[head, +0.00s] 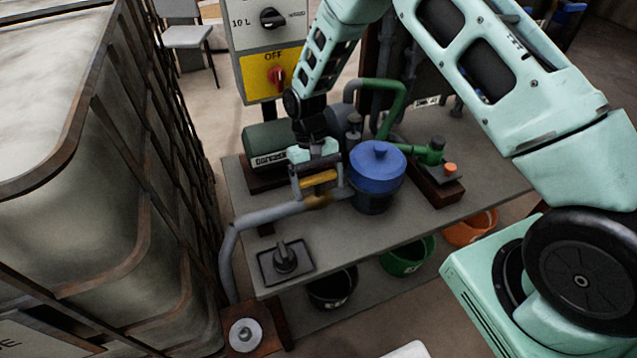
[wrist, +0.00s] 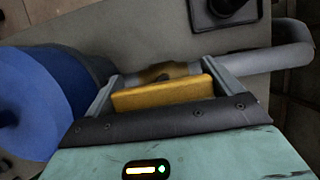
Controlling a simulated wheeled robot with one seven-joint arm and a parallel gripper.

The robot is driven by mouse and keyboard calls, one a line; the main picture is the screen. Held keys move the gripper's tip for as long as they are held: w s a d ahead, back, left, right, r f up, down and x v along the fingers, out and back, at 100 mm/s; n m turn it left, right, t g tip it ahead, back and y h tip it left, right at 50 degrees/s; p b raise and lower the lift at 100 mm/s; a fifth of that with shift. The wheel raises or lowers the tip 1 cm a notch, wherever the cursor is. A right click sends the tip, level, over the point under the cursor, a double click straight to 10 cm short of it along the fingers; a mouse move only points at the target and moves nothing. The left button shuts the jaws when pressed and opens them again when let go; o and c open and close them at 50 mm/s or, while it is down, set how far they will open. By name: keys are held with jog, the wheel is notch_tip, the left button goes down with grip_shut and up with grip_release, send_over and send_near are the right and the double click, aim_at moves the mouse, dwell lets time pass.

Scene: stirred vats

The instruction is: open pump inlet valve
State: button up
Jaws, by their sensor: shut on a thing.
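The yellow handle of the inlet valve (head: 319,179) sits on the grey inlet pipe (head: 275,213), just left of the blue pump housing (head: 377,170). My gripper (head: 316,186) is over the valve with its fingers shut on the yellow handle. In the wrist view, the handle (wrist: 163,93) fills the space between the two fingers. The handle lies roughly in line with the pipe (wrist: 255,62). The brass-coloured valve body (wrist: 162,71) shows partly behind it; the rest is hidden by the handle and fingers.
A bench (head: 345,242) carries the pump, a green motor (head: 262,140), a green outlet pipe (head: 402,95) and a black knob on a plate (head: 285,258). A control box with a red switch (head: 277,75) stands behind. A caged tank (head: 95,190) is close on the left. Buckets (head: 405,258) stand below.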

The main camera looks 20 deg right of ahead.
aim_at(317, 176)
jog(key=shift+w, duration=0.1)
jog(key=o, duration=0.7)
jog(key=b+v, duration=0.1)
jog(key=v, duration=0.6)
jog(key=shift+w+r+b, duration=0.1)
jog(key=shift+r+b, duration=0.2)
jog(key=shift+a, duration=0.1)
